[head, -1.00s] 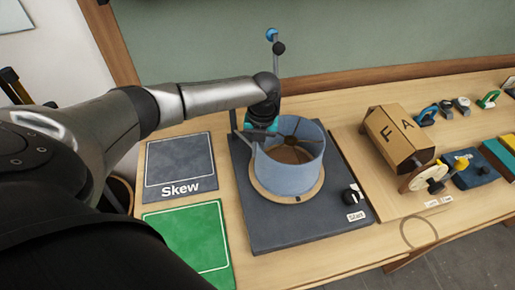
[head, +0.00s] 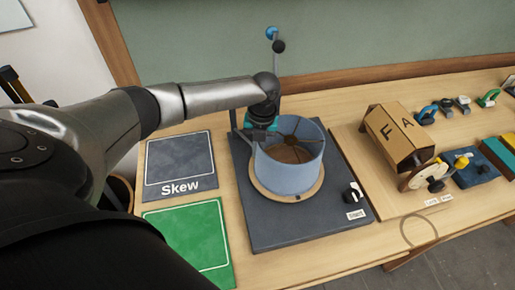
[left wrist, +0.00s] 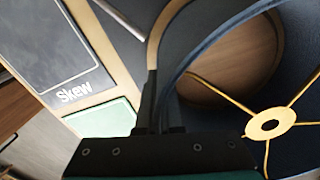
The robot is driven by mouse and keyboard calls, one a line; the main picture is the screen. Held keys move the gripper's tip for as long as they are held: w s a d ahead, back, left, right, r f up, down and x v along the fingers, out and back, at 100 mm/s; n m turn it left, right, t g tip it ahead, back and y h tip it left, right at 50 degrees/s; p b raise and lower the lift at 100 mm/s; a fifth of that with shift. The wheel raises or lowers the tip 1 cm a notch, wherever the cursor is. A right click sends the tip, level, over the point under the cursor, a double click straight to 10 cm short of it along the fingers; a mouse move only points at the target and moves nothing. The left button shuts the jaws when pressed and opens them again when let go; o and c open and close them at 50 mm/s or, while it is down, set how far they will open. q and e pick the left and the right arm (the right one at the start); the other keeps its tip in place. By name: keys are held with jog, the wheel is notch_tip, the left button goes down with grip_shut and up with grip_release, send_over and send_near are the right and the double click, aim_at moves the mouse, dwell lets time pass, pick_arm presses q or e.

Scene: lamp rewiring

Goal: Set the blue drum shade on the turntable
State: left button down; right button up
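The blue drum shade (head: 288,170) is upright over the round wooden turntable (head: 262,189), whose rim shows in front and to the left. The shade's base looks on or very near the disc; I cannot tell whether it touches. In the left wrist view, the shade's dark rim and its brass spider ring (left wrist: 270,125) show, with the wooden disc (left wrist: 235,65) below. My left gripper (head: 260,137) is at the shade's back-left rim. Its fingers (left wrist: 162,100) are close together around the thin wall. My right gripper is out of view.
The turntable stands on a dark base (head: 270,238) with a knob (head: 351,193) at its right. A grey "Skew" mat (head: 180,160) and a green mat (head: 190,235) lie left. A cardboard box (head: 400,135) and several small parts are right. A post (head: 277,75) stands behind.

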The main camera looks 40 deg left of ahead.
pick_arm(q)
jog(key=c, duration=1)
grip_release()
jog(key=shift+o, duration=0.4)
jog(key=o, duration=0.4)
jog(key=shift+r+p, duration=4)
jog(key=shift+p, duration=0.1)
